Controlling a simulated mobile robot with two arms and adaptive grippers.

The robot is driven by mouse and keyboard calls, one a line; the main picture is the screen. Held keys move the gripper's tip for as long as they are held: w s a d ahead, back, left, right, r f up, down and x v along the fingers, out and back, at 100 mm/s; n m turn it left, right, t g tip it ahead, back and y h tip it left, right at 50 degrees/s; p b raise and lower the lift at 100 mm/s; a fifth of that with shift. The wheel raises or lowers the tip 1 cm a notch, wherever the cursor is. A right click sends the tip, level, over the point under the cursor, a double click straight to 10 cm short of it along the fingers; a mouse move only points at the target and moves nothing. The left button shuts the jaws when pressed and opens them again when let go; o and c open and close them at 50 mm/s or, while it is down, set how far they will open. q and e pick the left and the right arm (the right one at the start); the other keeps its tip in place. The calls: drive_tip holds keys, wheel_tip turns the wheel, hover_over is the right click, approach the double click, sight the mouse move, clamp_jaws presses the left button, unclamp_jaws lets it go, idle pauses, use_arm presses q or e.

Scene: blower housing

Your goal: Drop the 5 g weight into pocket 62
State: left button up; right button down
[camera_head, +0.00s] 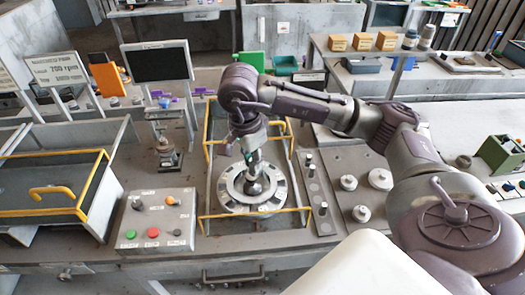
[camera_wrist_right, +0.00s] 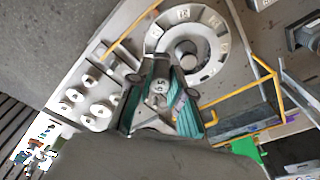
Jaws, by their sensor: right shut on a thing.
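My right gripper (camera_head: 251,158) hangs over the rear part of the round pocketed disc (camera_head: 233,200), pointing down. In the right wrist view the gripper (camera_wrist_right: 160,92) is shut on a small grey weight (camera_wrist_right: 159,86) whose top mark looks like a 5. The disc also shows in the wrist view (camera_wrist_right: 152,40), just beyond the fingers, with pale numbered blocks around its rim and a round hub. I cannot read which pocket is 62. Whether the weight touches the disc cannot be told. My left gripper is not in view.
A yellow-railed frame (camera_head: 205,180) surrounds the disc. A strip with upright knobbed pieces (camera_head: 323,209) and a plate with round pale weights (camera_head: 349,183) stand to the right. A button box (camera_head: 158,220) stands at left. A monitor (camera_head: 157,62) stands behind it.

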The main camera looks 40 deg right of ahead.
drive_tip(key=shift+w+a+f, duration=0.1)
drive_tip(key=shift+a+f, duration=0.05)
drive_tip(key=shift+a, duration=0.05)
drive_tip(key=shift+f, duration=0.3)
drive_tip(key=b, duration=0.9)
approach(253, 201)
drive_tip(key=f, duration=0.2)
drive_tip(key=s+f, duration=0.2)
drive_tip(key=f, duration=0.1)
drive_tip(key=shift+d+f, duration=0.1)
drive_tip(key=shift+f, duration=0.2)
drive_tip(key=shift+f+b, duration=0.35)
drive_tip(key=shift+f, duration=0.1)
drive_tip(key=shift+b, duration=0.35)
drive_tip(key=shift+f, duration=0.1)
drive_tip(key=shift+b, duration=0.4)
